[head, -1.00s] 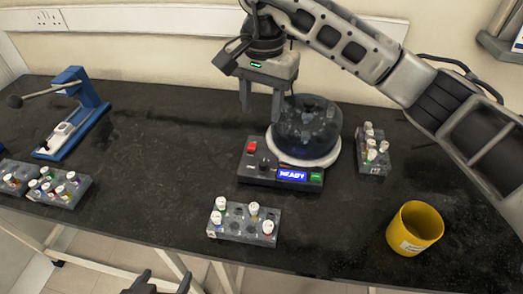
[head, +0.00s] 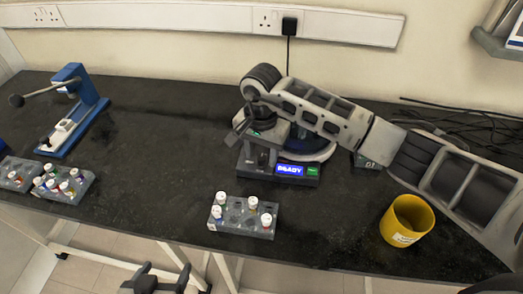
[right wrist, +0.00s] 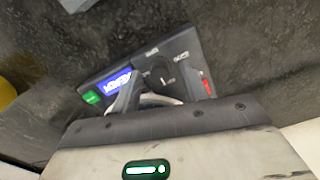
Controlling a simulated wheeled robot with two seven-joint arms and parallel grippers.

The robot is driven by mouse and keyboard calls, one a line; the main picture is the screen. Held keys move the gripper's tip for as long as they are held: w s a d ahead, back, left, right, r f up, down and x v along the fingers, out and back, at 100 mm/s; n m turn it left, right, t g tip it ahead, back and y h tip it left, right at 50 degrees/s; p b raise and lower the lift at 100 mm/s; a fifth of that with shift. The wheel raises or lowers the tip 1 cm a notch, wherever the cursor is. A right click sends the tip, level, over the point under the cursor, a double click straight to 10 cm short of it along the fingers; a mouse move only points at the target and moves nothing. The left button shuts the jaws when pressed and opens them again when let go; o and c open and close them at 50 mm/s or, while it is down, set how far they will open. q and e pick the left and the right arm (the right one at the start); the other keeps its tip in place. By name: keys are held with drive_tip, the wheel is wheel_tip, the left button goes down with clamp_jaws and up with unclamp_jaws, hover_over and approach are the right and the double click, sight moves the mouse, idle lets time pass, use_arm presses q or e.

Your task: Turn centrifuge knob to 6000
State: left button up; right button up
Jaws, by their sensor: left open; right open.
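The centrifuge (head: 308,181) stands on the bench, its dome and part of its panel hidden by my right arm. Its blue display (head: 290,170) appears to read READY, with a green button (head: 312,170) beside it. My right gripper (head: 262,158) is open and low over the left part of the panel. In the right wrist view, the dark knob (right wrist: 160,70) shows between the open fingers of my right gripper (right wrist: 165,90); I cannot tell whether they touch it. A red switch (right wrist: 206,84) lies beside one finger. My left gripper (head: 155,282) is open and empty at the bottom edge.
A rack of capped tubes (head: 240,220) stands in front of the centrifuge. A yellow cup (head: 407,222) is at right. More tube racks (head: 65,184) and a blue lever press (head: 75,110) are at left. Another rack behind is mostly hidden. The bench between is clear.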

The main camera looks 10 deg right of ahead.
drive_tip(key=shift+f, duration=0.15)
clamp_jaws()
